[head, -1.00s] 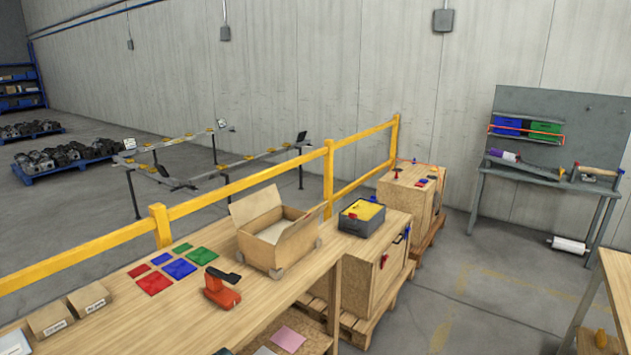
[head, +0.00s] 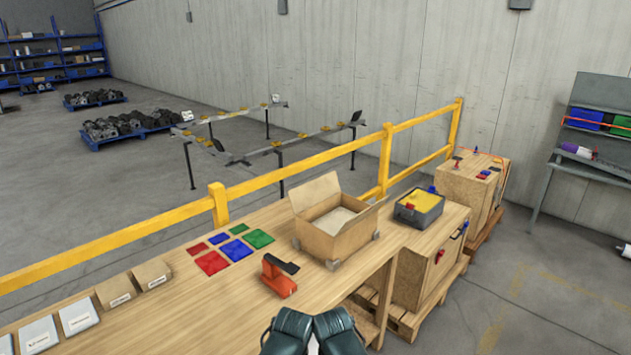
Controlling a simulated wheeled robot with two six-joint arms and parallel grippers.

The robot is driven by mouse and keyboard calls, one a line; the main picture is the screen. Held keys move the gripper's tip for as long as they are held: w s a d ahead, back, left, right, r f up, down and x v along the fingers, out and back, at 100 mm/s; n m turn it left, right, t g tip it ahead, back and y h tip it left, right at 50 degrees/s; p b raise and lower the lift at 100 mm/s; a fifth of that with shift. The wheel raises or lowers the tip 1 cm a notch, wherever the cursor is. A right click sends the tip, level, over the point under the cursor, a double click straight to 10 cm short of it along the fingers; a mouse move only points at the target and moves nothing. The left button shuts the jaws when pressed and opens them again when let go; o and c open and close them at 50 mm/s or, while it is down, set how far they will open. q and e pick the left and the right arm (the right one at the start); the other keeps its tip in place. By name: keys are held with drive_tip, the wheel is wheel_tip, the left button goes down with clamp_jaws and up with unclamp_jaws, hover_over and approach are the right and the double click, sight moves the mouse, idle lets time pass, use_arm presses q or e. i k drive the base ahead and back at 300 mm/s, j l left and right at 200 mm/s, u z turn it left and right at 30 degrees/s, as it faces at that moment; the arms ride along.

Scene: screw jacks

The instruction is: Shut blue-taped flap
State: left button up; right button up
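An open cardboard box (head: 338,234) stands on the wooden workbench in the head view. One flap (head: 316,193) stands up at its back left, and another flap (head: 371,211) sticks out at its right side. Something pale (head: 335,218) lies inside the box. I cannot make out blue tape on either flap at this size. Two dark teal links of my arms show at the bottom edge, side by side and well short of the box. Neither gripper shows in the frame.
The workbench (head: 220,298) also holds an orange tape dispenser (head: 279,277) in front of the box, several coloured squares (head: 236,250) to its left and small cartons (head: 152,273). A yellow railing (head: 310,176) runs behind. A grey bin (head: 419,208) stands to the right.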

sight(304, 196)
drive_tip(key=u, duration=1.05)
drive_tip(key=i+l+u, duration=0.1)
drive_tip(key=l+u, duration=0.35)
drive_tip(key=l, duration=1.4)
drive_tip(key=i+l, duration=0.15)
drive_tip(key=l, duration=1.9)
drive_tip(key=i, duration=0.1)
